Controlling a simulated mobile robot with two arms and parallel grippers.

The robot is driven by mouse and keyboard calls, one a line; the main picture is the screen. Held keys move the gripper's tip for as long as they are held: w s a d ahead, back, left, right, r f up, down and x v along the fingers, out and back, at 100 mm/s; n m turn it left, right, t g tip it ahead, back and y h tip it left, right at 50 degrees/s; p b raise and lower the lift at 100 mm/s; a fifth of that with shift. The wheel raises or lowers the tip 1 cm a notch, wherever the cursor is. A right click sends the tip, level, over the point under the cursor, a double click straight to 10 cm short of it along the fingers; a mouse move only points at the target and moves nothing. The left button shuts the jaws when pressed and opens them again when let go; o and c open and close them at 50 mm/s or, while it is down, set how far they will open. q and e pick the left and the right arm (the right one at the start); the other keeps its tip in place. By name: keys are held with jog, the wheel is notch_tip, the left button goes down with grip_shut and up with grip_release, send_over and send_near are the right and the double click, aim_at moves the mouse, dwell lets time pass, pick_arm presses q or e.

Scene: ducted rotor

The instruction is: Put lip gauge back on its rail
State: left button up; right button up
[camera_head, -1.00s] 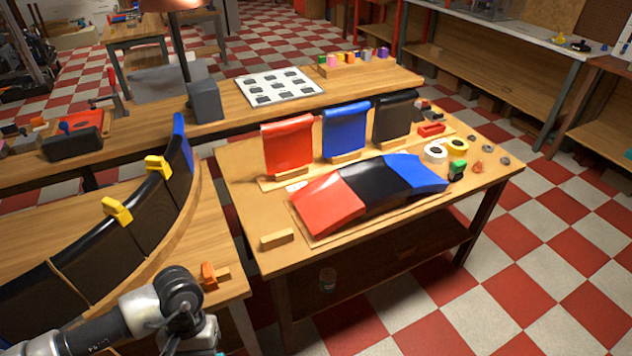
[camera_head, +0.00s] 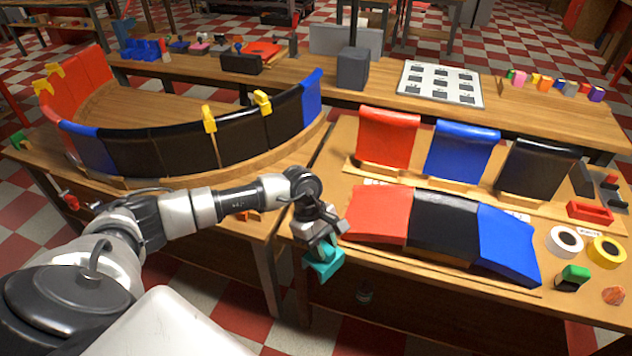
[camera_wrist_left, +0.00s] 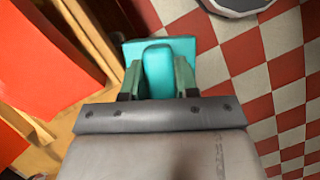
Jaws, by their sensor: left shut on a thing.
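My left gripper (camera_head: 322,246) is shut on a teal piece (camera_head: 324,262), which looks like the lip gauge. It holds the piece at the front left edge of the right-hand table (camera_head: 350,262). In the left wrist view the teal piece (camera_wrist_left: 160,62) shows a wide plate with a rounded block between the fingers (camera_wrist_left: 158,80). Red-and-white floor lies to its right and a wooden edge to its left. I cannot tell whether the piece touches the table. The rail cannot be made out for certain. My right gripper is not in view.
Red (camera_head: 378,212), black (camera_head: 443,224) and blue (camera_head: 508,243) curved panels lie on the right-hand table. More panels stand behind them. A curved panel wall with yellow clips (camera_head: 209,118) stands on the left table. Tape rolls (camera_head: 566,241) lie at right.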

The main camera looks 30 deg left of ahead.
pick_arm(q)
jog(key=w+a+r+n+t+y+b, duration=0.2)
jog(key=w+a+n, duration=0.4)
jog(key=n, duration=0.5)
jog(key=w+a+r+n+t+y+b, duration=0.2)
jog(key=w+a+n, duration=0.5)
jog(key=n, duration=0.5)
jog(key=shift+w+t+y, duration=0.6)
jog(key=shift+w+y, duration=0.1)
jog(key=shift+y, duration=0.2)
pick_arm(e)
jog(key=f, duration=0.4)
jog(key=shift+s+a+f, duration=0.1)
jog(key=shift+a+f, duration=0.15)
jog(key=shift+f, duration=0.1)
pick_arm(q)
jog(key=shift+f, duration=0.1)
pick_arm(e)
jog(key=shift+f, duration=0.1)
pick_arm(q)
notch_tip(320, 180, down, 4)
jog(key=b, duration=0.4)
jog(key=shift+f, duration=0.1)
jog(key=shift+f+b, duration=1.95)
jog(key=shift+f, duration=0.6)
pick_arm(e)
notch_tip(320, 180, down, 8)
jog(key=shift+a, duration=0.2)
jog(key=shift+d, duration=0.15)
